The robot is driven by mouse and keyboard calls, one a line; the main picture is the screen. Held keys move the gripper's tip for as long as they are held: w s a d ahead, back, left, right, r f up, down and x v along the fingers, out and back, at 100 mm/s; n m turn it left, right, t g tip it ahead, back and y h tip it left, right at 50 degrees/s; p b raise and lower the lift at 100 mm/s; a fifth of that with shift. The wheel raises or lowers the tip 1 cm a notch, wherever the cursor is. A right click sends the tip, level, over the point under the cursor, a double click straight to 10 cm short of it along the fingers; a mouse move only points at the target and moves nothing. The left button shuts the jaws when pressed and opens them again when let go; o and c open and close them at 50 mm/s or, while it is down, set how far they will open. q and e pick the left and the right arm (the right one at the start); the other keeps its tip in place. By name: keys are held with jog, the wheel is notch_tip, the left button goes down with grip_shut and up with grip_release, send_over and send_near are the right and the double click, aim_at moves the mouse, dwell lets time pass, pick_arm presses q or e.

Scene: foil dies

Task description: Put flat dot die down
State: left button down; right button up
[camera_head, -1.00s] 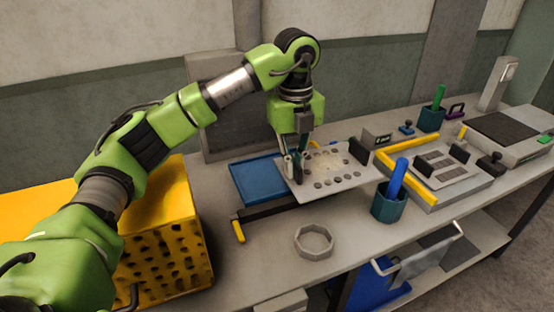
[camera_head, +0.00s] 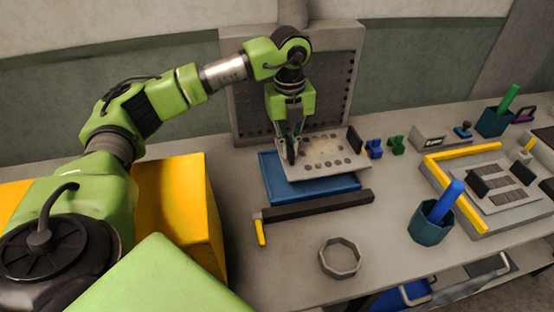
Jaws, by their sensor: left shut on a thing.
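The flat dot die is a pale grey plate (camera_head: 325,160) with rows of dark round dots and a black upright grip at its right end. My left gripper (camera_head: 290,155) points down and is shut on the die's left end. The die is over a shallow blue tray (camera_head: 318,192), which shows along the die's left and front sides. I cannot tell whether the die touches the tray or hangs just above it. My right gripper is not in view.
A dark bar (camera_head: 318,206) with a yellow handle lies in front of the tray. A grey ring (camera_head: 340,258) and a teal cup (camera_head: 432,224) stand nearer the front. A perforated panel (camera_head: 245,105) rises behind. A yellow-edged fixture (camera_head: 450,200) is at right.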

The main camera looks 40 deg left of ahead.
aim_at(280, 153)
pick_arm(q)
jog(key=shift+s+a+f, duration=0.25)
jog(key=shift+a+f, duration=0.65)
jog(key=shift+f, duration=0.1)
jog(key=shift+a+f, duration=0.2)
jog(key=shift+f, duration=0.1)
jog(key=shift+a+f+p, duration=0.1)
jog(key=shift+f+p, duration=0.1)
jog(key=shift+p, duration=0.1)
jog(key=f, duration=0.1)
jog(key=f+p, duration=0.1)
jog(key=shift+s+a+f, duration=0.2)
jog(key=shift+a+f, duration=0.15)
jog(key=shift+a, duration=0.05)
jog(key=shift+f+p, duration=0.3)
jog(key=shift+f, duration=0.3)
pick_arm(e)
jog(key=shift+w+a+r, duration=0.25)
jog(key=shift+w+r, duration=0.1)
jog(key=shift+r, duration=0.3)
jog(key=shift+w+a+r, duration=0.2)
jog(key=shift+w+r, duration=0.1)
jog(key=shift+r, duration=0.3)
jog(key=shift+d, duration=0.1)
